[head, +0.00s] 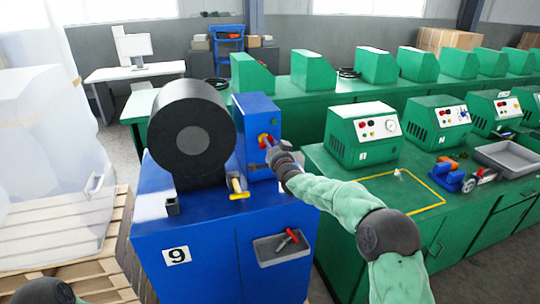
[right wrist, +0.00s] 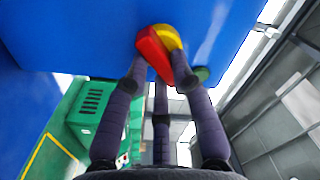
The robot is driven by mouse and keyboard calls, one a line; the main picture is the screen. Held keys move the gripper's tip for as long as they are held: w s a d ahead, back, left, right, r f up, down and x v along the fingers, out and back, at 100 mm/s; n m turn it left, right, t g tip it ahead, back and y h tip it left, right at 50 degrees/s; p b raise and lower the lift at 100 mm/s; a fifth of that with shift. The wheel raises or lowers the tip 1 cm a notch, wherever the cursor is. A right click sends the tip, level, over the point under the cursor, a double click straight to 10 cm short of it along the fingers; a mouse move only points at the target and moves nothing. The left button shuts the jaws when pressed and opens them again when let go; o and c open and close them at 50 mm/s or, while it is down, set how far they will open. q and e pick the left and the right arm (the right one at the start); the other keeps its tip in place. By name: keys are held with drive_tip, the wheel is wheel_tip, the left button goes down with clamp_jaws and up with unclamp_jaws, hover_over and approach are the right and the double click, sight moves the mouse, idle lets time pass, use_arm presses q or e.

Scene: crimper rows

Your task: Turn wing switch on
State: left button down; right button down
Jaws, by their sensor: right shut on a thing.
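The wing switch is a red handle on a round yellow plate (head: 264,138), on the side of a blue box (head: 256,112). In the right wrist view the red wing handle (right wrist: 153,52) lies slanted in front of the yellow plate (right wrist: 169,39). My right gripper (head: 272,147) is at the switch. In the right wrist view its dark fingers (right wrist: 160,72) are shut on the red handle, one on each side. The fingers hide part of the handle in the head view. A green button (right wrist: 203,74) sits beside the switch. My left gripper is out of view.
A large black drum (head: 192,135) stands on the blue cabinet (head: 200,226), with a yellow-handled tool (head: 238,188) before it. A grey tray (head: 281,248) holds a red-handled tool. Green machines (head: 362,134) stand on the green bench to the right.

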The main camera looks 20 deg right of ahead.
drive_tip(key=shift+a+f+m+b, duration=0.1)
drive_tip(key=shift+f+m+b, duration=0.05)
drive_tip(key=shift+m+b, duration=2.1)
drive_tip(key=shift+f+m+b, duration=0.15)
drive_tip(key=shift+m+b, duration=1.7)
drive_tip(key=shift+b, duration=0.8)
drive_tip(key=c, duration=1)
unclamp_jaws()
drive_tip(key=shift+c, duration=0.2)
drive_tip(key=s, duration=1.2)
drive_tip(key=shift+d, duration=0.2)
